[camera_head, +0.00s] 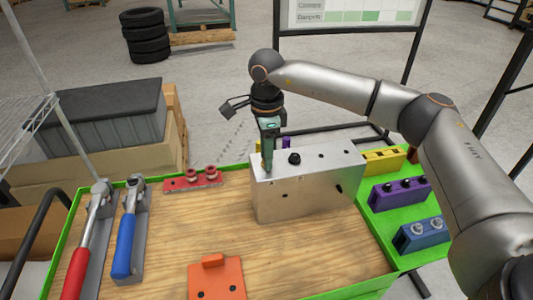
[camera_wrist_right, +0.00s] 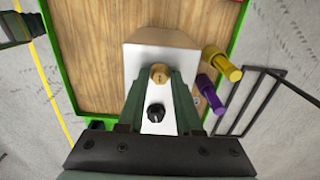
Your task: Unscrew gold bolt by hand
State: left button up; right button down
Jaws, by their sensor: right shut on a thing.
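My right gripper (camera_head: 268,165) points straight down at the block's left end. In the right wrist view its green fingers (camera_wrist_right: 160,82) are shut on the gold bolt, one on each side. In the head view the gripper hides the bolt. A black bolt (camera_head: 294,158) sits beside it on the block's top; it also shows between the fingers in the right wrist view (camera_wrist_right: 155,112). My left gripper does not show in the head view.
A red-handled ratchet (camera_head: 84,248) and a blue-handled one (camera_head: 126,238) rest at the left. A red socket rack (camera_head: 193,181) lies behind; an orange fixture (camera_head: 216,280) lies in front. Yellow (camera_head: 383,160), purple (camera_head: 400,190) and blue (camera_head: 422,234) holders stand at the right.

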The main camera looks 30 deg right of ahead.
jog(key=n, duration=0.6)
jog(key=shift+r+p, duration=0.15)
jog(key=shift+p, duration=0.2)
jog(key=n, duration=0.6)
jog(key=shift+r, duration=0.1)
jog(key=n, duration=0.2)
jog(key=shift+n, duration=0.4)
jog(key=shift+n, duration=0.5)
jog(key=n, duration=0.4)
jog(key=shift+r+p, duration=0.1)
jog(key=shift+p, duration=0.2)
jog(key=shift+n, duration=1.2)
